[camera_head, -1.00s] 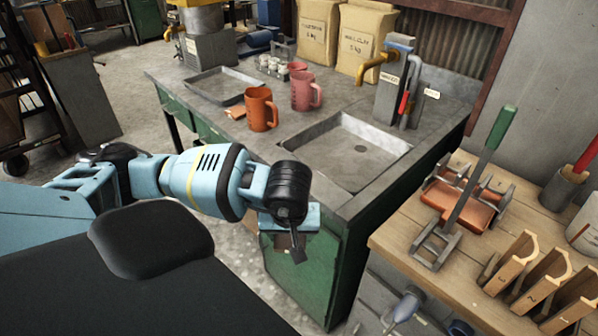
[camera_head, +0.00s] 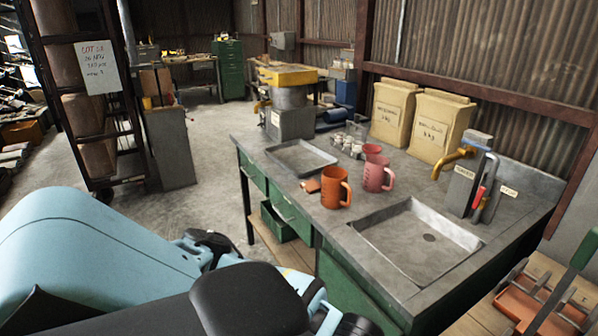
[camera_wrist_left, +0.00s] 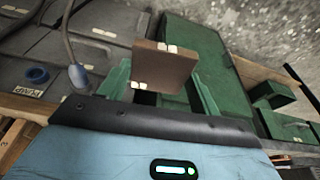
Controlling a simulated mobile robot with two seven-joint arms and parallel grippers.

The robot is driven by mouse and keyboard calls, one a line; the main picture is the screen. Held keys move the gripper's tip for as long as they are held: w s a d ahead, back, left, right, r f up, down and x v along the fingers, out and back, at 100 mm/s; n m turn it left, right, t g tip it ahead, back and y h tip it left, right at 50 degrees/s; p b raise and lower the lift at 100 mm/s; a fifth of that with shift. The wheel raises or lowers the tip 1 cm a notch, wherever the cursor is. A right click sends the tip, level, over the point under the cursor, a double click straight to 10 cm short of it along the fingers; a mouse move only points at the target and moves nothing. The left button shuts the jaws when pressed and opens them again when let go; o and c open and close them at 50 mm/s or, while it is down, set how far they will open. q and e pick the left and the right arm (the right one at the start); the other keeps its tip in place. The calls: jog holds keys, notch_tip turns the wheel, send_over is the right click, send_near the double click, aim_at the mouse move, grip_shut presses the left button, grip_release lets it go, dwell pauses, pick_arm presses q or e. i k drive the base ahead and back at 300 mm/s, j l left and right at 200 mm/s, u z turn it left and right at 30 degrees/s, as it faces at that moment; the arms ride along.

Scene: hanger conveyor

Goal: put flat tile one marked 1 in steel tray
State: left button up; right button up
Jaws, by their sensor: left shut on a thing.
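My left gripper (camera_wrist_left: 165,84) is shut on a flat brown tile (camera_wrist_left: 166,64) in the left wrist view, with pale spots at its edges. I cannot read a number on it. In the head view my left arm crosses the lower left and the held tile is out of sight. The steel tray (camera_head: 300,157), shallow and grey, lies on the far left part of the grey bench and looks empty. A small orange-brown piece (camera_head: 311,186) lies in front of the tray. My right gripper is not in view.
An orange mug (camera_head: 337,188) and pink mugs (camera_head: 374,172) stand right of the tray, with small jars (camera_head: 345,143) behind. A sunken basin (camera_head: 418,243) with a tap (camera_head: 455,162) is at the bench's right. Paper sacks (camera_head: 440,125) stand at the back.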

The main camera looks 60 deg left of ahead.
aim_at(309, 159)
jog(key=i+j, duration=0.1)
jog(key=j, duration=0.65)
jog(key=i+j, duration=0.1)
jog(key=j, duration=1.4)
jog(key=i+j, duration=0.15)
jog(key=j, duration=0.6)
jog(key=i+j, duration=0.1)
jog(key=j, duration=0.65)
